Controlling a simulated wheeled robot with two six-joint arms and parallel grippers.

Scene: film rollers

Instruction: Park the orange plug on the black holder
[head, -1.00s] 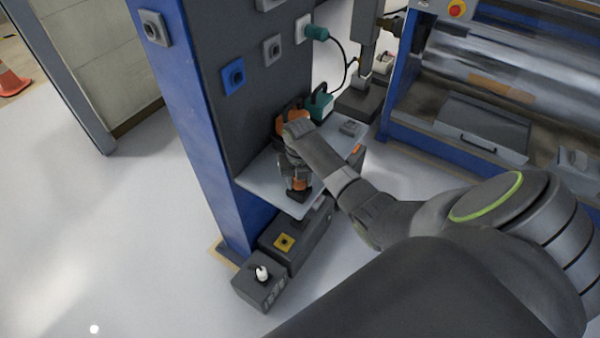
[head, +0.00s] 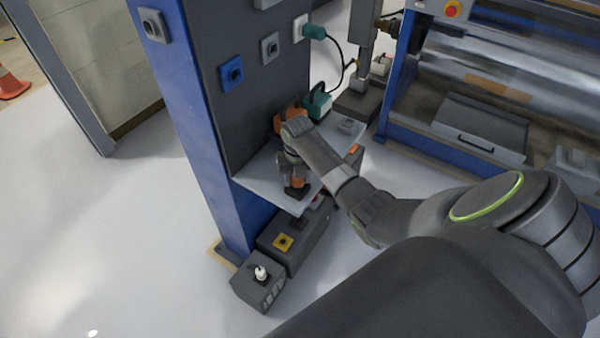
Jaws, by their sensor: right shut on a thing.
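The orange plug (head: 298,181) is low between the fingers of my right gripper (head: 291,177), above the front part of a pale shelf (head: 258,180). My right gripper is shut on it, and the fingers and wrist hide much of it. The small black holder (head: 297,194) shows right under the plug near the shelf's front edge. The plug looks at or just above the holder; I cannot tell whether it is seated. My left gripper is not in view.
An orange device (head: 287,114) and a teal device (head: 318,103) stand on the shelf behind my wrist. A dark panel (head: 228,110) with sockets rises at the left. Dark boxes (head: 259,288) stand below the shelf.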

